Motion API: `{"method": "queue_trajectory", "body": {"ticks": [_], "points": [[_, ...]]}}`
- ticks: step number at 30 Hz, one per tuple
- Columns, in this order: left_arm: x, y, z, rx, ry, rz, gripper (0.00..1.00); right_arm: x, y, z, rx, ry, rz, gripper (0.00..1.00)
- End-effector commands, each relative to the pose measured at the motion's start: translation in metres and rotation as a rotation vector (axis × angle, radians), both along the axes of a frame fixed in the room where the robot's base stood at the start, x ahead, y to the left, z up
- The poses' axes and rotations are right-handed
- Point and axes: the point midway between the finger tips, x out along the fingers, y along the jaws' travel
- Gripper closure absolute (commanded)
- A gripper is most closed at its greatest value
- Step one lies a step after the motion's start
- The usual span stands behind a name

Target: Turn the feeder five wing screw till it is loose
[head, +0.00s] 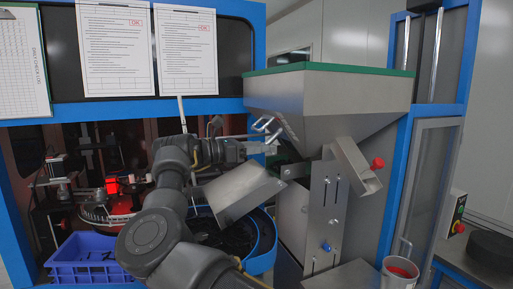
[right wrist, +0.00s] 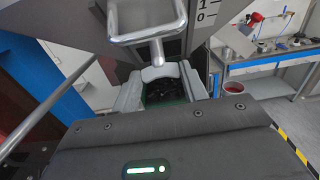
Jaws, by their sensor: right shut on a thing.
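My right gripper (head: 262,147) is at the left side of the steel feeder hopper (head: 360,95). In the right wrist view its two grey fingers (right wrist: 160,82) are shut on a bright metal piece (right wrist: 159,73) at their tips. A looped metal rod (right wrist: 146,33) rises from that piece. The loop also shows in the head view (head: 264,124), just above the fingers. I cannot tell for certain whether this is the wing screw, or how tight it is. My left gripper is not in view.
A slotted plate with a blue knob (head: 327,247) and a chute with a red knob (head: 377,163) are right of my gripper. A tilted metal chute (head: 240,193) hangs below it over a blue bowl (head: 262,258). A blue crate (head: 92,262) stands lower left.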

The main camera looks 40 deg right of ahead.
Motion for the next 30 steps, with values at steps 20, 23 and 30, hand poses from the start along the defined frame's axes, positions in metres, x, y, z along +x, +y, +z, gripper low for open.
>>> {"method": "queue_trajectory", "body": {"ticks": [20, 23, 30], "points": [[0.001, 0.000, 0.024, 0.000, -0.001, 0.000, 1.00, 0.006, -0.003, 0.000, 0.098, 0.300, -0.240, 0.79], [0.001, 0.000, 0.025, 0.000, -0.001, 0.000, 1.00, 0.007, -0.004, -0.001, 0.107, 0.334, -0.267, 0.79], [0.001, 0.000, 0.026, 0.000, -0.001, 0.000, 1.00, 0.007, -0.004, -0.001, 0.122, 0.381, -0.303, 0.80]]}}
